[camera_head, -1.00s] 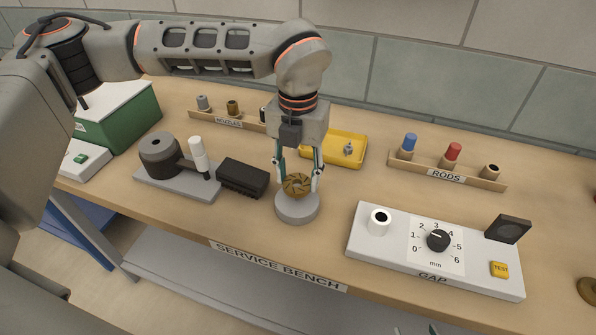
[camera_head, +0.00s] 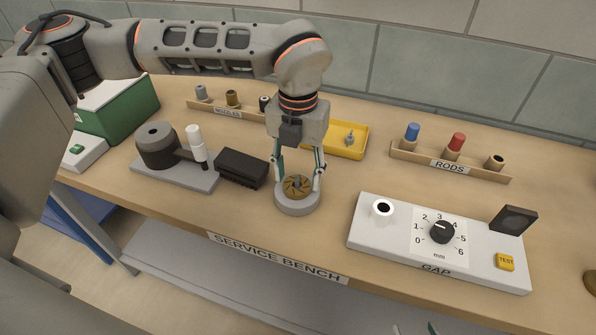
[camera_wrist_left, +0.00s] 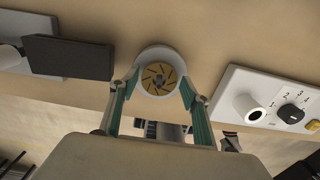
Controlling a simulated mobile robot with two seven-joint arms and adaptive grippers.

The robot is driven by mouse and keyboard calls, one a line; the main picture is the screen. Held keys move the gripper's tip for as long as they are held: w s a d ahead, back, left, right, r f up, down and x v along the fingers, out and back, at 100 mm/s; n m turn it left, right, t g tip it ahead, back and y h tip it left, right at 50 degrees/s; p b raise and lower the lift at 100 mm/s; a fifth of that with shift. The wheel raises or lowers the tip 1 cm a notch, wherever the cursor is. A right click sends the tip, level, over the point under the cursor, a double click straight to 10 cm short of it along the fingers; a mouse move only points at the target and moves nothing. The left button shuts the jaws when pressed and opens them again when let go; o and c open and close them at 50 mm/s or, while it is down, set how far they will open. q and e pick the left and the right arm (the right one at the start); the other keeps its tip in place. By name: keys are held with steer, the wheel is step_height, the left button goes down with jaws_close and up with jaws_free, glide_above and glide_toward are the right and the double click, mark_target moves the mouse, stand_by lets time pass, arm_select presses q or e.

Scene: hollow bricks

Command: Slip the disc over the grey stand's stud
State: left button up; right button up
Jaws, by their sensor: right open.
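The bronze slotted disc (camera_head: 297,187) lies on the round grey stand (camera_head: 297,207), around its stud, which shows in the disc's centre. Both also show in the left wrist view, the disc (camera_wrist_left: 159,77) lying within the stand's pale rim (camera_wrist_left: 160,53). My left gripper (camera_head: 298,180) points down over the stand. Its fingers are open, one on each side of the disc, with a small gap to it. Only the fingertips of my right gripper (camera_head: 414,330) show at the bottom edge of the head view; they are apart and empty.
A black brush-like block (camera_head: 241,168) and a grey fixture (camera_head: 160,148) stand left of the stand. The white gap gauge (camera_head: 385,240) is to the right. A yellow tray (camera_head: 360,142) and rod rack (camera_head: 430,167) are behind. Bare bench lies in front.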

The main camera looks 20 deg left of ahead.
mark_target(298, 188)
arm_select(q)
steer(key=shift+o, duration=0.6)
steer(key=shift+r, duration=0.1)
step_height(298, 188, up, 12)
steer(key=shift+s, duration=0.1)
stand_by(0.7)
